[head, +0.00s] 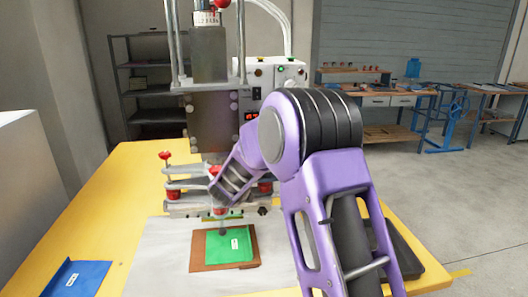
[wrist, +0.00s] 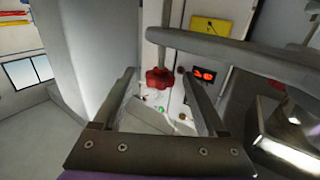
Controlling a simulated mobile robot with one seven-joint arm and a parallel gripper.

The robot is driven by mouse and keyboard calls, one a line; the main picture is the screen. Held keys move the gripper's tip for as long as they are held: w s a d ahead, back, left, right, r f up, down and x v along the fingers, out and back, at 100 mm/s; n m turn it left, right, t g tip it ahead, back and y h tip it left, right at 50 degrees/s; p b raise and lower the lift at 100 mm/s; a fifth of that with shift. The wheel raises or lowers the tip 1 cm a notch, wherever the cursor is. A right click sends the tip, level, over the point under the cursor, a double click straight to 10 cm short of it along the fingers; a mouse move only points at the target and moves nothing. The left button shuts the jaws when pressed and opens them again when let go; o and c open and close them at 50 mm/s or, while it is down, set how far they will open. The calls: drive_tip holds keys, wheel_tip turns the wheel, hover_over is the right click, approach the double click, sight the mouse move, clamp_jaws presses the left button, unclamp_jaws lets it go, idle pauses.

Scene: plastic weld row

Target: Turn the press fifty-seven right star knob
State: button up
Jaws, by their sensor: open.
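A press with a grey head (head: 213,120) stands on a yellow table. Red knobs show on its lower fixture, one at the upper left (head: 165,155), one below it (head: 172,194) and one at the right (head: 265,188), partly covered by my arm. In the wrist view, a red star knob (wrist: 159,78) shows between the fingertips of my gripper (wrist: 160,88). The fingers are open, one on each side of the knob in the picture. I cannot tell whether they touch it or how deep it lies. My arm hides part of the press in the head view.
A grey bar (wrist: 230,50) crosses the wrist view above the knob, and a red-lit display (wrist: 204,74) is to its right. A green sheet (head: 229,245) lies on a brown board on the table. A blue folder (head: 75,279) lies at the front left. A dark tray (head: 402,255) is right of my arm.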

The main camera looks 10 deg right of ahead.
drive_tip(key=v, duration=1.7)
drive_tip(key=shift+s, duration=0.2)
drive_tip(key=shift+w, duration=0.1)
